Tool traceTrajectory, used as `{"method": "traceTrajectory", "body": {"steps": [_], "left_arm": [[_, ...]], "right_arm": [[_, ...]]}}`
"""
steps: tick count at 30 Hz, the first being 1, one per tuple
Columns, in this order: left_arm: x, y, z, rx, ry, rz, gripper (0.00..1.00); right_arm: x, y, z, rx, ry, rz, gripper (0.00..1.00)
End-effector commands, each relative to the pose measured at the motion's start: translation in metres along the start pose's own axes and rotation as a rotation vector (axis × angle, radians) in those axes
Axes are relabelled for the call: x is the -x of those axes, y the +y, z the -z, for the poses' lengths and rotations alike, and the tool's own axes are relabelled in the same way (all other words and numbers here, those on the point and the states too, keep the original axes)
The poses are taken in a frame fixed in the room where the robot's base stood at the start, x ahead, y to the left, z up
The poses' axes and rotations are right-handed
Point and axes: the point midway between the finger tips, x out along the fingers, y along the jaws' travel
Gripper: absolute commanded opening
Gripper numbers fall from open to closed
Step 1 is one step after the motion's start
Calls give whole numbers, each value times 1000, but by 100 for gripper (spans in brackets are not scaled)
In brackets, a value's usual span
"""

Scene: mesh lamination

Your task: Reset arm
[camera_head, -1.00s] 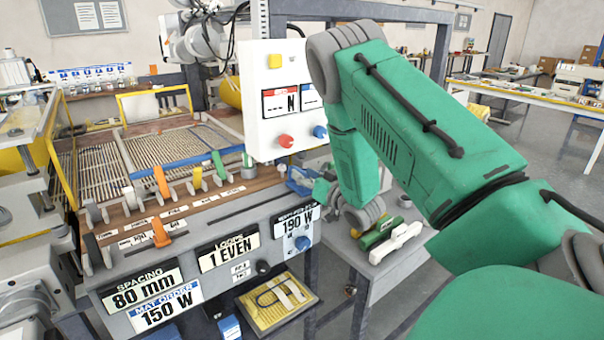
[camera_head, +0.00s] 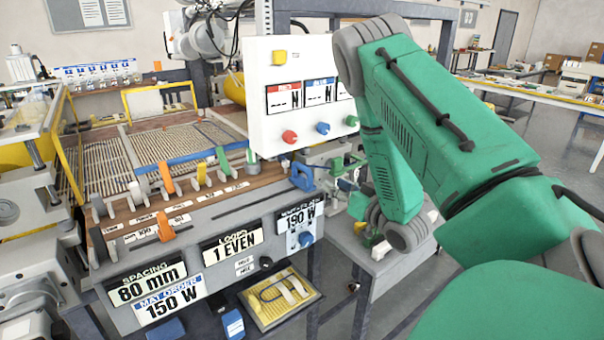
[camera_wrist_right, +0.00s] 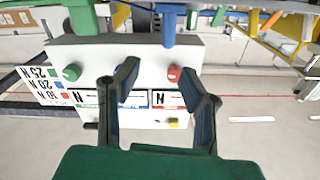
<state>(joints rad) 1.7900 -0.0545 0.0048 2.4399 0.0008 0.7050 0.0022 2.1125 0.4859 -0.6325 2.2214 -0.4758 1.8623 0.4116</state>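My right arm, green with grey joints, comes in from the right in the head view and bends down beside the white control panel (camera_head: 300,105). Its gripper is mostly hidden behind the wrist in that view. In the right wrist view my right gripper (camera_wrist_right: 160,75) is open, its two dark fingers apart with nothing between them. The panel (camera_wrist_right: 75,50) shows upside down beyond the fingers, with a red knob (camera_wrist_right: 174,73) near one fingertip; contact cannot be told. A blue clamp (camera_head: 301,177) stands below the panel. My left gripper is not in view.
The bench with the wire mesh (camera_head: 95,160) and several coloured levers fills the left. A yellow tray (camera_head: 280,297) sits low in front. A small grey side table (camera_head: 385,262) stands under my right wrist. Open floor lies at the right.

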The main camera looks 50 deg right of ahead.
Motion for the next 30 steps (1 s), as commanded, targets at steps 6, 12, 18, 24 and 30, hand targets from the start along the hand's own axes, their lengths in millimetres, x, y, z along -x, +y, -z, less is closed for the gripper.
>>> {"method": "traceTrajectory", "body": {"steps": [6,12,18,24,30], "left_arm": [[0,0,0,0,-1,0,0],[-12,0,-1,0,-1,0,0],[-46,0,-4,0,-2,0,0],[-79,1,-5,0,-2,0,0],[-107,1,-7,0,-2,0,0]], "right_arm": [[0,1,0,-1,0,0,36],[-4,-11,-38,15,-87,-13,36],[12,-58,-168,87,-426,-43,36],[80,-108,-296,186,-830,-35,36],[182,-147,-389,291,-1223,17,36]]}}
